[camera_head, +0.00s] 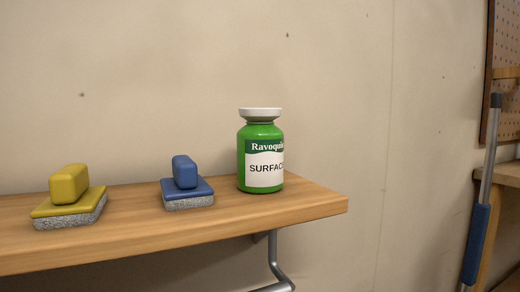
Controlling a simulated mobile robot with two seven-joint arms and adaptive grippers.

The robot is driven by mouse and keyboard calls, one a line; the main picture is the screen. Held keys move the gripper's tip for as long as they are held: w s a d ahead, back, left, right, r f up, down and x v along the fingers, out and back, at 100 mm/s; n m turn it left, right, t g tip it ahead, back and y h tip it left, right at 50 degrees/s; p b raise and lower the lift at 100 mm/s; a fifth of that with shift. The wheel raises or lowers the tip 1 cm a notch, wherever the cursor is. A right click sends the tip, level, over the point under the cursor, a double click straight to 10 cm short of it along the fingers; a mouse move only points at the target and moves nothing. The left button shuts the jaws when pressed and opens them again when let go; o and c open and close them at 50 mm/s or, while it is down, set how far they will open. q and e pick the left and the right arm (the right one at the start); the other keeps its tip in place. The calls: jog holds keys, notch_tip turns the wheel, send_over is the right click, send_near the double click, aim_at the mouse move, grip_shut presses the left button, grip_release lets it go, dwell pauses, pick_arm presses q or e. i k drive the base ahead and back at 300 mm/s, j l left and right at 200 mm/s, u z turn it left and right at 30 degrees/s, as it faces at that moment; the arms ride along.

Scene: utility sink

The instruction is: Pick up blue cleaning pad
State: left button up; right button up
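The blue cleaning pad (187,186) sits on the wooden shelf (140,233) in the head view, left of centre. It has a raised blue grip on a flat blue plate, with a grey speckled pad underneath resting on the shelf. It stands apart from the things on either side. Neither of my grippers is in view.
A yellow cleaning pad (69,193) of like shape sits to its left. A green bottle (260,150) with a white cap stands close on its right. The beige wall (160,80) is behind. A blue-gripped pole (477,235) leans at far right.

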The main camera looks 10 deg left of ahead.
aim_at(187, 190)
jog(key=l+u, duration=0.25)
jog(key=l, duration=0.4)
jog(key=l+u, duration=0.3)
jog(key=l, duration=0.35)
jog(key=l+u, duration=0.6)
jog(key=k+l, duration=0.05)
jog(key=l, duration=0.05)
